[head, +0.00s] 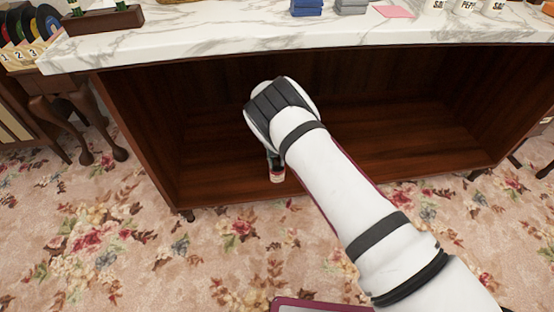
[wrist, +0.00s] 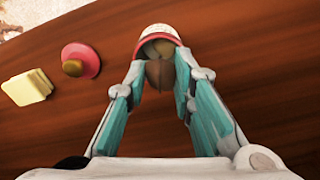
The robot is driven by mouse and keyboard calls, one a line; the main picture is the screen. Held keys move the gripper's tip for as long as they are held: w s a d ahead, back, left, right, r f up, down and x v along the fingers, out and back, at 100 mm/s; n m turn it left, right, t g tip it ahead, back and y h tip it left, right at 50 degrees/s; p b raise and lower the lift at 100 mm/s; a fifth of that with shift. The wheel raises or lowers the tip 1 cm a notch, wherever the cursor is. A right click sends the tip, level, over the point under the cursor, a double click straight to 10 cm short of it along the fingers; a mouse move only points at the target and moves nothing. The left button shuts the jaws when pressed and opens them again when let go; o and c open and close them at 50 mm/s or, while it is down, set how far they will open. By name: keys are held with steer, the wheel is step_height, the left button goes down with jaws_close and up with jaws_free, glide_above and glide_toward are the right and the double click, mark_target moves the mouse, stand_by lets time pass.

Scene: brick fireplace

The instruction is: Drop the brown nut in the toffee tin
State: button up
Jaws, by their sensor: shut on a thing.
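My gripper (wrist: 159,80) is shut on the brown nut (wrist: 160,74), which shows between the teal finger pads in the wrist view. Just beyond the nut is a white tin with a red rim (wrist: 164,30), seemingly the toffee tin, with its brownish mouth facing me. The nut overlaps the near side of the mouth in the picture; I cannot tell whether they touch. A small red and white thing (head: 277,177), likely the tin, shows below the finger.
In the wrist view a pink disc (wrist: 91,63) with a brown knob or piece on it and a pale yellow block (wrist: 28,88) lie to the left on the wood. A marble top (head: 200,40) overhangs the unit. The shelf to the right (head: 420,130) looks clear.

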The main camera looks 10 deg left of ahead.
stand_by(0.4)
steer(key=o, duration=0.8)
steer(key=shift+r, duration=0.1)
steer(key=shift+r+p, duration=1.45)
steer(key=shift+r, duration=1)
steer(key=shift+s+f, duration=0.1)
steer(key=shift+s, duration=0.05)
